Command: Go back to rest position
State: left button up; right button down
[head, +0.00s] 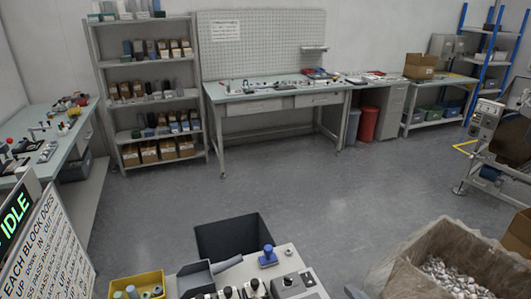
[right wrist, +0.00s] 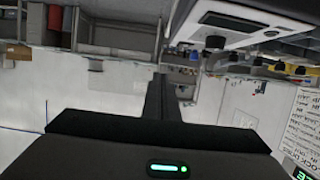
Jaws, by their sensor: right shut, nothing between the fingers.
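My right gripper (right wrist: 160,82) shows in the right wrist view as dark fingers rising from a wide black body with a lit green bar. The fingers are together with nothing between them. Near them, a pale panel with dark controls (right wrist: 235,30) shows at the upper right. In the head view only a small dark piece, seemingly of my right gripper (head: 355,292), shows at the bottom edge, between the bench and the crate. My left gripper is not in view.
A small bench (head: 308,270) with a blue-knobbed part (head: 268,256) and a yellow bin (head: 151,279) stands close in front. A lined crate of metal parts (head: 400,264) is at the lower right. A sign (head: 62,240) is at the lower left. The floor beyond (head: 330,195) is clear.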

jog(key=s+d+f+m+g+h+b, duration=0.15)
jog(key=s+f, duration=0.25)
jog(key=f, duration=0.9)
jog(key=s+d+f+g+h+b, duration=0.15)
jog(key=s+f, duration=0.25)
jog(key=f, duration=0.9)
jog(key=s+d+f+m+g+h+b, duration=0.1)
jog(key=s+d+f+g, duration=0.2)
jog(key=f, duration=1)
jog(key=s+a+f+g+b, duration=0.1)
jog(key=s+f+g+b, duration=0.15)
jog(key=s+f, duration=1.5)
jog(key=s+a+f+g, duration=0.1)
jog(key=s+f+g, duration=0.1)
jog(key=s, duration=0.8)
jog(key=s+a+f+g+h, duration=0.1)
jog(key=s+f, duration=0.4)
jog(key=s, duration=0.5)
jog(key=shift+a+n+g+b, duration=0.2)
jog(key=shift+n+g+b, duration=0.1)
jog(key=shift+n+g, duration=0.2)
jog(key=shift+f, duration=0.1)
